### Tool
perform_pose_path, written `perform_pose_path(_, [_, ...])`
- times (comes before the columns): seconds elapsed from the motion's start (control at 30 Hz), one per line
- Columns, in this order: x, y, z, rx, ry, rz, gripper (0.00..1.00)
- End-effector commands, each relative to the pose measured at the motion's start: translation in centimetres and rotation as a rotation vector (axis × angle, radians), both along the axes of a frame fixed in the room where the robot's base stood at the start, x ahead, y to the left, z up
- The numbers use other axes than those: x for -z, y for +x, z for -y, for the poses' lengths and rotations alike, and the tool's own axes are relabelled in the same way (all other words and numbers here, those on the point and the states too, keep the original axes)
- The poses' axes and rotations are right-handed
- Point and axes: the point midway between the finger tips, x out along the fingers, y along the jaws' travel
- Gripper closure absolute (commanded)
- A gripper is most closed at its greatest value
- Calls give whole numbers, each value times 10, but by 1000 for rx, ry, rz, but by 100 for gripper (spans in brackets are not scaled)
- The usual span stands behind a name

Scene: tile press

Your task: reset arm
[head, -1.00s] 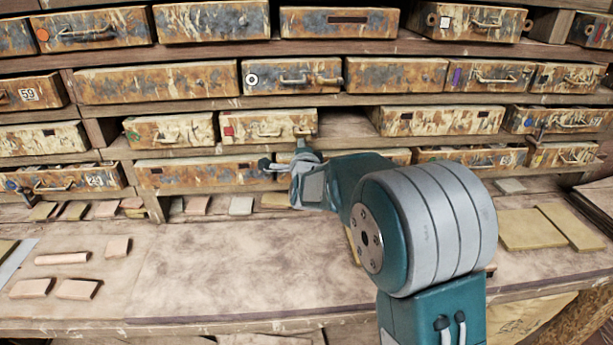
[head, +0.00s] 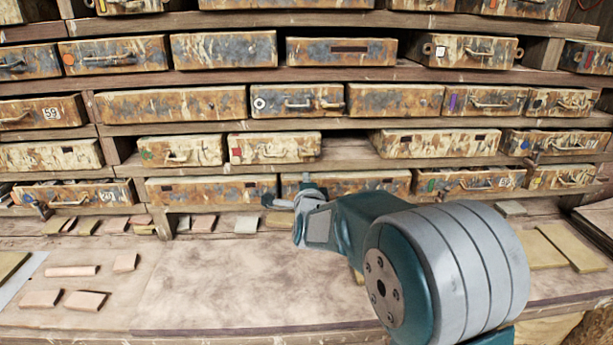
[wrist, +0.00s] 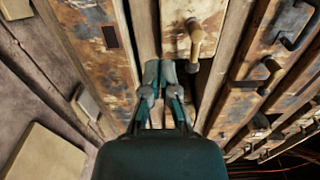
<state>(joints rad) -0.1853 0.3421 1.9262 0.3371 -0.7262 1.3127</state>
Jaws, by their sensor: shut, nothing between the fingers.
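My gripper (head: 290,198) is in front of the lowest row of drawers in the head view, above the back of the workbench. Its fingers are partly hidden by my own wrist there. In the wrist view my gripper (wrist: 160,75) is shut, its two fingertips together with nothing between them.
Rusty drawers fill the wooden shelves (head: 350,75) behind. Small clay tiles (head: 72,271) lie on the workbench (head: 220,290) at the left. Larger flat tiles (head: 570,245) lie at the right. The bench's middle is bare. One shelf gap (head: 345,155) is empty.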

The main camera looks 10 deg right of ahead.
Motion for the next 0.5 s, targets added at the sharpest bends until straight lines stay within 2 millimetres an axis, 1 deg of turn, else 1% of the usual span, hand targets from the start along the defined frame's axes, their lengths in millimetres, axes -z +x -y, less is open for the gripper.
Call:
perform_pose_path(0.3, [-1,-52,-2,-2,1,0,100])
perform_pose_path(0.4, [-1,-64,-2,-1,1,0,100])
perform_pose_path(0.5, [0,-70,-3,-2,-1,-2,100])
